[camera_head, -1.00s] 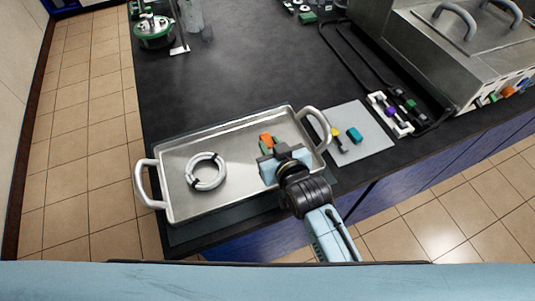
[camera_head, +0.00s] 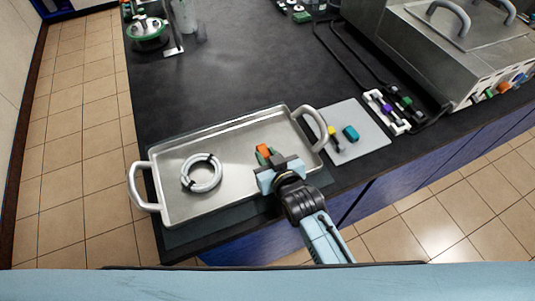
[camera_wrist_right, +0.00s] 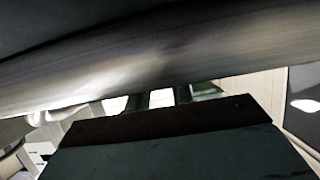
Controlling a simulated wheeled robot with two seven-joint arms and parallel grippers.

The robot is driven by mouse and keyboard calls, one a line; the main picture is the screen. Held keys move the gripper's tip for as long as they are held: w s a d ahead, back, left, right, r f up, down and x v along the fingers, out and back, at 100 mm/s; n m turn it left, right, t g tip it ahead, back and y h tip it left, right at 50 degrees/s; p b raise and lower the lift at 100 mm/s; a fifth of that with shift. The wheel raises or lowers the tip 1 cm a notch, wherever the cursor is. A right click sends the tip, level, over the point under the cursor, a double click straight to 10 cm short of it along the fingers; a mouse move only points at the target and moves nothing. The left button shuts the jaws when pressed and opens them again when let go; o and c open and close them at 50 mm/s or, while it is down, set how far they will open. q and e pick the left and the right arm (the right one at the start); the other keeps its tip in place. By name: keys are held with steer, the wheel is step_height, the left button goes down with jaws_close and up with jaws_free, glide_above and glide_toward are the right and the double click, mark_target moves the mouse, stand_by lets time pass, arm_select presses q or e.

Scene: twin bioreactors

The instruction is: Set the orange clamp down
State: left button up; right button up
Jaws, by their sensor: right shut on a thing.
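The orange clamp (camera_head: 263,152), with a green part beside the orange, shows over the right half of the metal tray (camera_head: 235,140). My right gripper (camera_head: 272,163) is shut on it, reaching in over the tray's front right side. The gripper hides the lower part of the clamp. I cannot tell whether the clamp touches the tray floor. The right wrist view shows a blurred grey metal surface close up, with green pieces (camera_wrist_right: 183,95) partly hidden behind my gripper's dark body. My left gripper is not in view.
A coil of white tubing (camera_head: 188,185) lies in the tray's left half. A grey mat (camera_head: 365,145) right of the tray holds a teal piece (camera_head: 351,133) and a yellow-tipped piece (camera_head: 332,132). A white rack (camera_head: 374,101) stands further right. The dark bench behind is mostly clear.

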steer(key=o, duration=1)
steer(key=shift+c, duration=0.2)
steer(key=shift+r, duration=0.5)
steer(key=p+v, duration=0.2)
steer(key=v, duration=1)
steer(key=shift+r, duration=0.2)
steer(key=shift+a, duration=0.1)
